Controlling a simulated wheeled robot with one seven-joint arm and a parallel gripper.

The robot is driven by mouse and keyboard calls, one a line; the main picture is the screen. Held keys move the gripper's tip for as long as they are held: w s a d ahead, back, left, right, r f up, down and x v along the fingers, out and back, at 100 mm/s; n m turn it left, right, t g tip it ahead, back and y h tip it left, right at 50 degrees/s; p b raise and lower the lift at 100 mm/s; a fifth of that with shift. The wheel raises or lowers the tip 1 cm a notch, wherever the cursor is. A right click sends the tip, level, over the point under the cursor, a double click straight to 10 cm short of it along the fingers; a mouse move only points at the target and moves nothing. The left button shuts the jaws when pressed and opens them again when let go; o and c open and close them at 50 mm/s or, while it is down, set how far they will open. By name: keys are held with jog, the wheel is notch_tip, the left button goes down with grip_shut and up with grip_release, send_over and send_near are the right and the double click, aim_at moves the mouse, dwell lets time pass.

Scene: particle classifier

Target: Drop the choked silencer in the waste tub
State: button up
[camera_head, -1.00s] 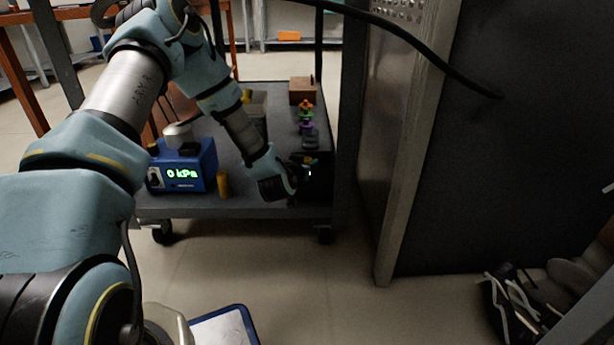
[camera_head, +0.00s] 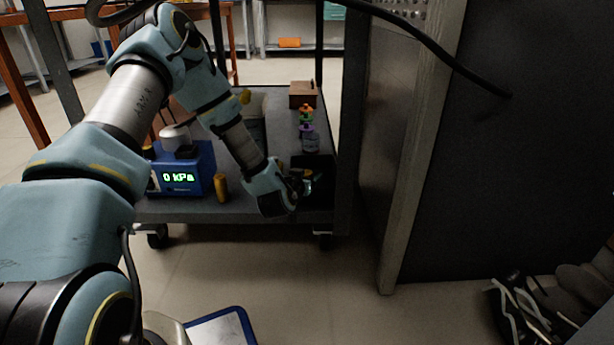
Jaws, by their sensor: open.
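A black open box (camera_head: 322,163), which looks like the waste tub, sits at the front right corner of the grey cart. My gripper (camera_head: 306,184) is at the tub's near left side, its jaws open. Its fingers are small and dark against the tub, so I cannot tell whether they are over it or beside it. I cannot make out a silencer for certain. A small brass-yellow cylinder (camera_head: 221,187) stands on the cart to the left of my wrist, apart from it. The inside of the tub is too dark to read.
A blue gauge box (camera_head: 185,170) reading 0 kPa stands at the cart's left. Orange, green and purple fittings (camera_head: 306,120) stand behind the tub, with a brown box (camera_head: 303,94) farther back. A dark cabinet (camera_head: 480,170) with a metal edge closes off the right.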

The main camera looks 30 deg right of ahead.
jog(key=shift+s+a+r, duration=0.15)
jog(key=shift+r, duration=0.1)
jog(key=p+v, duration=0.5)
jog(key=v, duration=0.6)
jog(key=shift+s+a, duration=0.25)
